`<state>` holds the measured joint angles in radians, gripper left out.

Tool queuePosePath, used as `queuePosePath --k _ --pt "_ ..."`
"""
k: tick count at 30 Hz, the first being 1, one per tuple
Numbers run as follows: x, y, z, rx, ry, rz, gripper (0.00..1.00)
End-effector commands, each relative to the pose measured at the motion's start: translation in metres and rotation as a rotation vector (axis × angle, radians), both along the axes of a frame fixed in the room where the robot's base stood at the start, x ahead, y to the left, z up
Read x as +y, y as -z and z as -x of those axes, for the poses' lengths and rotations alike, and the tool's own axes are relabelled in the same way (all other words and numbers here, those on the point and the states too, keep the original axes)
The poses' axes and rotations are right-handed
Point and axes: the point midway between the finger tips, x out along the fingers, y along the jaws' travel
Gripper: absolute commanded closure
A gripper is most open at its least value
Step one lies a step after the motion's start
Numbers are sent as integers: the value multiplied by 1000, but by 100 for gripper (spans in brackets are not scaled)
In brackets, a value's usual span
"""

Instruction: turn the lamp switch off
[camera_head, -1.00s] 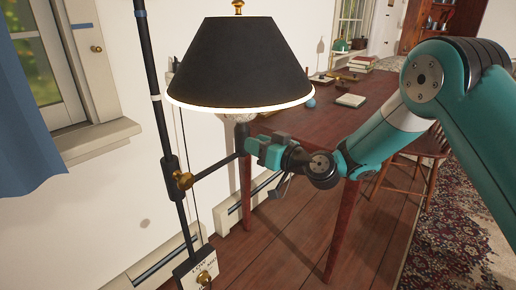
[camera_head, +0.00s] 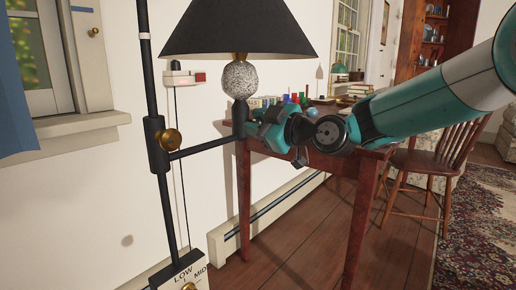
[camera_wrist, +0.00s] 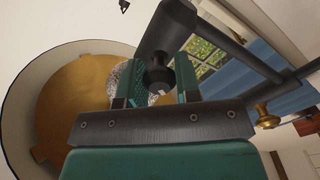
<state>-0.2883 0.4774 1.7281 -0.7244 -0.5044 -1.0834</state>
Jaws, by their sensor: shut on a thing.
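The lamp has a black shade (camera_head: 238,32) above a speckled ball (camera_head: 240,80) and a black stem (camera_head: 240,118). A side arm (camera_head: 204,147) joins the stem to a black pole (camera_head: 148,90) with a brass knob (camera_head: 171,139). A plate (camera_head: 188,272) marked LOW and MID sits low at the pole, with a brass knob (camera_head: 188,287) partly cut off. My gripper (camera_head: 250,130) is at the stem below the ball.
A white box with a red part (camera_head: 185,78) is on the wall behind the pole, a cord hanging below. A wooden table (camera_head: 340,166) with small objects and a chair (camera_head: 425,165) stand behind my arm. A window (camera_head: 60,60) is at left.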

Motion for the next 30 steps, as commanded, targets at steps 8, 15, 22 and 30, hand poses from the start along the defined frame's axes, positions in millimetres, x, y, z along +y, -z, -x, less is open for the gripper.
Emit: queuePosePath --k 8,15,22,30 --pt "1 8 1 -206 -2 157 93" --pt "1 6 1 -354 -2 274 93" --pt "1 4 1 -450 -3 350 93" --pt "1 2 2 -503 -5 391 93"
